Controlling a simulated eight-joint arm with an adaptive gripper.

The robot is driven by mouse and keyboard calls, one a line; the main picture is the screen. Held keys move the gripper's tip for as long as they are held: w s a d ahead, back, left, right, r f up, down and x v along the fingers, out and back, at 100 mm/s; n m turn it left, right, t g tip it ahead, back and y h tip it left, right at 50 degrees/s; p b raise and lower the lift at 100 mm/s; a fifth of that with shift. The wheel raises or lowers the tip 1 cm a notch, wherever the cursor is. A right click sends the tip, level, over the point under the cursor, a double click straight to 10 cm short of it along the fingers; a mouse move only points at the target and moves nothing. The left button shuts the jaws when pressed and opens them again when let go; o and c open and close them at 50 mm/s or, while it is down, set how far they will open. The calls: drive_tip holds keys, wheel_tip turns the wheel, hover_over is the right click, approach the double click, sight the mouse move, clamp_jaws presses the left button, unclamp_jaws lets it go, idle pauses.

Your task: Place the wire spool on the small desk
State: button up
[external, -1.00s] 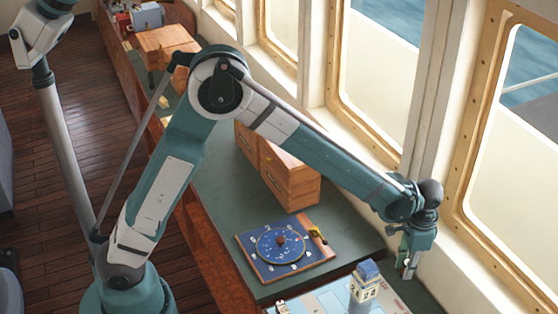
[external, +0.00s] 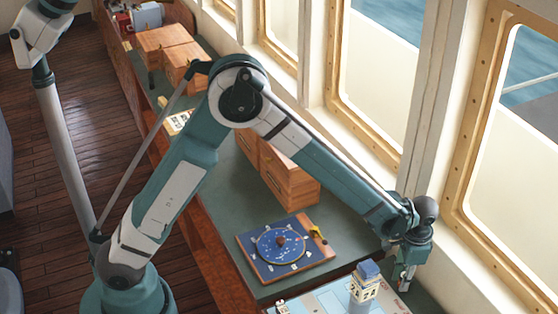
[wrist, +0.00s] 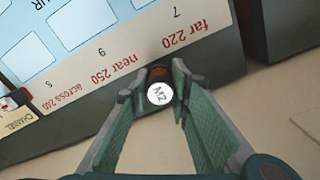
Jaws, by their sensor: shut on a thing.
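My gripper (external: 404,279) hangs fingers down near the window side, at the right of the external view. In the wrist view its two green fingers (wrist: 154,84) are closed on a small round thing with a white end marked "M2" and a brown-orange edge, which I take for the wire spool (wrist: 159,94). In the external view the spool is too small to make out clearly. A printed chart board (wrist: 95,50) lies beyond the fingertips in the wrist view. I cannot tell which surface is the small desk.
A green counter (external: 225,215) runs along the windows. It carries a blue dial board (external: 285,248) and wooden drawer boxes (external: 290,180). A small blue-and-white tower (external: 366,284) stands on the printed board (external: 322,300), left of my gripper. Window posts rise close to its right.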

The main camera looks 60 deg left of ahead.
drive_tip(key=shift+f, duration=0.9)
drive_tip(key=shift+f, duration=0.2)
drive_tip(key=o, duration=0.9)
drive_tip(key=shift+r, duration=0.3)
wheel_tip(320, 180, up, 12)
drive_tip(key=shift+f, duration=0.15)
